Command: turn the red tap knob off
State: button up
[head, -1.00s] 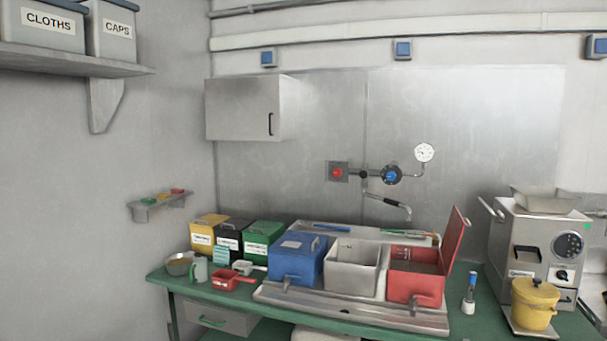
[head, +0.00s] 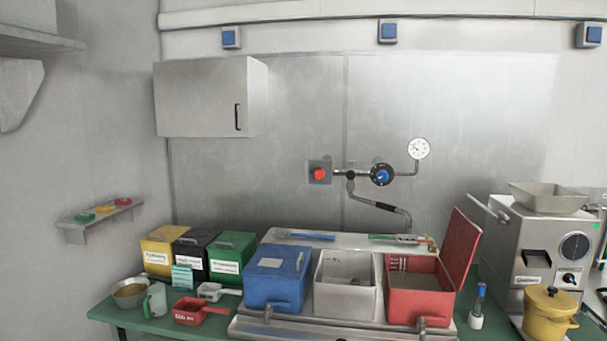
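The red knob (head: 319,174) is round and sits on a grey square plate on the steel wall panel. A short pipe runs right from it to a black joint and a round black valve with a blue centre (head: 382,175). A tap spout (head: 380,204) with a black sleeve bends down to the right below them. A white dial gauge (head: 419,149) stands above the right end of the pipe. The knob's turned position cannot be told at this size. My gripper does not show in the head view.
Below the tap stand a blue lidded bin (head: 277,278), a grey open bin (head: 345,285) and a red bin (head: 419,281) with its lid raised. A steel cabinet (head: 205,97) hangs upper left. A grinder machine (head: 540,250) and yellow pot (head: 550,313) stand right. The wall around the knob is clear.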

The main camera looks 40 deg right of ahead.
aim_at(320, 173)
jog(key=z, duration=0.2)
jog(key=i, duration=0.95)
jog(key=z, duration=0.9)
jog(key=i, duration=0.8)
jog(key=z, duration=0.45)
